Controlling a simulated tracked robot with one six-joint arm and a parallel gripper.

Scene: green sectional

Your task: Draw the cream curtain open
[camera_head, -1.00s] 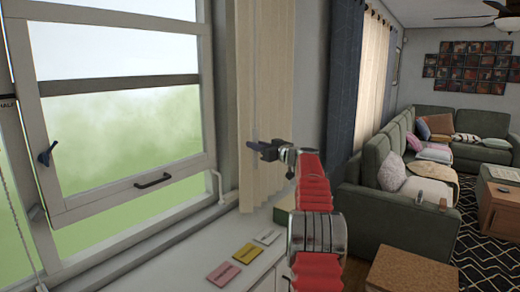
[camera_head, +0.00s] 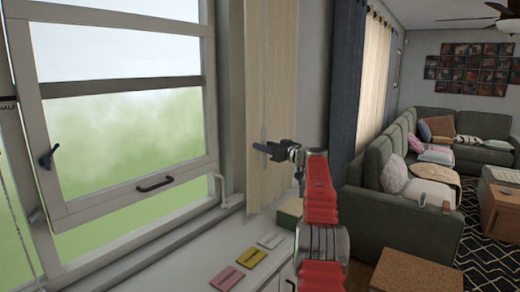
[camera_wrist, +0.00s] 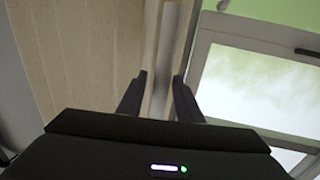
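The cream curtain (camera_head: 270,80) hangs in a narrow bunch at the right side of the window, its lower end near the sill. My gripper (camera_head: 262,147) is in front of its lower part in the head view, pointing left. In the wrist view the curtain (camera_wrist: 90,50) fills the left side. A pale upright strip (camera_wrist: 166,50) runs along its edge and down between my two fingers (camera_wrist: 160,92). The fingers stand apart with the strip in the gap. I cannot tell whether either finger touches it.
The window (camera_head: 125,120) with its handles is on the left. Several small cards (camera_head: 250,257) and a green box (camera_head: 289,213) lie on the sill. A dark curtain (camera_head: 347,80), a green sofa (camera_head: 400,220) and a cork-topped box (camera_head: 415,272) are on the right.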

